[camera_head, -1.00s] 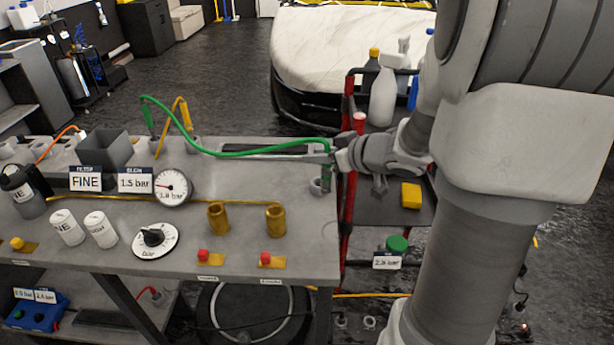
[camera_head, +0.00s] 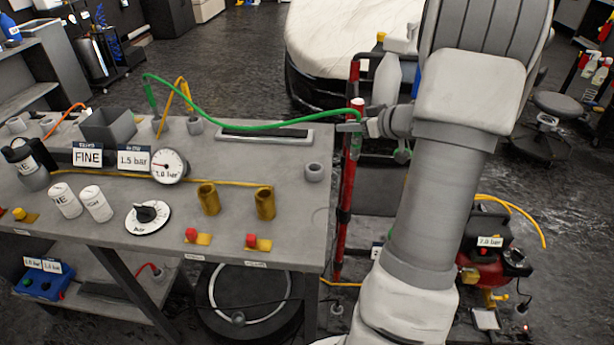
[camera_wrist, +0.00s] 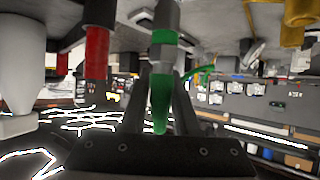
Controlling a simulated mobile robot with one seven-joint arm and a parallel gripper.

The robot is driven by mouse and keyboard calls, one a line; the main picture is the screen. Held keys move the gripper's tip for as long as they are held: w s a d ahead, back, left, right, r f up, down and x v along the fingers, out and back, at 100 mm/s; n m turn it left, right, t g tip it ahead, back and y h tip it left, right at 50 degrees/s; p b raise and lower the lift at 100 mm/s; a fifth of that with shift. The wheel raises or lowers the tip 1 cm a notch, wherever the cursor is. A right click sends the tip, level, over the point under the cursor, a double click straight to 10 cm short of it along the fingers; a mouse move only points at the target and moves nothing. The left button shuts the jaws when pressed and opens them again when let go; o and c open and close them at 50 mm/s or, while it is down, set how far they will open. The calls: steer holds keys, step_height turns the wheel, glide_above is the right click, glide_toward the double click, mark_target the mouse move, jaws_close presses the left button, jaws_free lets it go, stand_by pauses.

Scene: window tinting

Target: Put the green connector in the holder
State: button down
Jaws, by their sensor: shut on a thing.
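The green connector (camera_head: 355,143) hangs roughly upright from my gripper (camera_head: 352,127), just right of the bench's right edge in the head view. My gripper is shut on it. In the wrist view the connector (camera_wrist: 162,75) stands between my two fingers (camera_wrist: 160,95). A green hose (camera_head: 250,125) runs from it to the left, above the bench, to the back left. A small grey round holder (camera_head: 314,173) with an open top is near the bench's right edge, left of and apart from the connector. Its inside looks empty.
The grey bench (camera_head: 265,150) carries a gauge (camera_head: 168,166), a dial (camera_head: 147,216), brass cups (camera_head: 208,199) and another grey holder (camera_head: 195,126). A red-framed cart (camera_head: 347,185) with bottles stands close at the bench's right. A red compressor (camera_head: 486,262) sits at the lower right.

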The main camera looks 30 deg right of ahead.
steer(key=w+a+f+b, duration=0.1)
steer(key=w+a+f, duration=0.1)
steer(key=w, duration=0.1)
steer(key=w+a+f+b, duration=0.1)
steer(key=w+a+f, duration=0.1)
steer(key=w, duration=0.1)
steer(key=w+a+f+b, duration=0.1)
steer(key=w+f, duration=0.2)
steer(key=w, duration=0.1)
steer(key=shift+a, duration=0.4)
steer(key=shift+f+b, duration=0.7)
steer(key=shift+f, duration=1.3)
steer(key=shift+f, duration=0.1)
steer(key=c, duration=0.7)
jaws_free()
steer(key=shift+f, duration=0.1)
steer(key=shift+r, duration=0.2)
steer(key=shift+s+d+r, duration=0.1)
steer(key=shift+s+r, duration=0.1)
steer(key=shift+s, duration=0.1)
steer(key=p+v, duration=0.2)
steer(key=v, duration=0.9)
steer(key=shift+s, duration=0.2)
